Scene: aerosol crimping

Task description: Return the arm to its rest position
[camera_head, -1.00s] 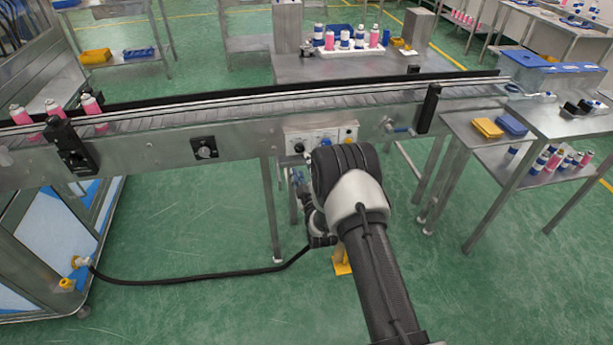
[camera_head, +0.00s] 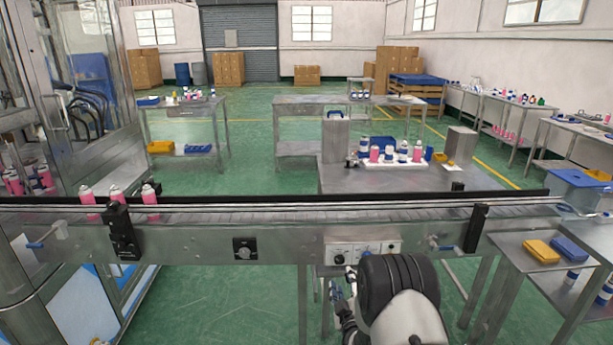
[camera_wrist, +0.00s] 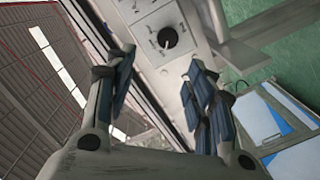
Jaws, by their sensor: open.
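My gripper (camera_wrist: 160,95) shows in the wrist view with its two fingers spread apart and nothing between them. Beyond the fingers is a metal panel with a black knob (camera_wrist: 167,38). In the head view my arm (camera_head: 400,295) rises from the bottom edge, right of the middle, in front of the conveyor (camera_head: 300,240). Its dark, rounded joint covers part of the conveyor's front below the control box (camera_head: 362,251). The gripper's fingertips cannot be made out clearly in the head view.
Pink cans (camera_head: 150,200) stand on the conveyor's left end near a black bracket (camera_head: 122,232). A table behind holds a white tray (camera_head: 397,164) of cans. A side table with a yellow bin (camera_head: 541,251) stands at right. Green floor (camera_head: 220,310) is open left of my arm.

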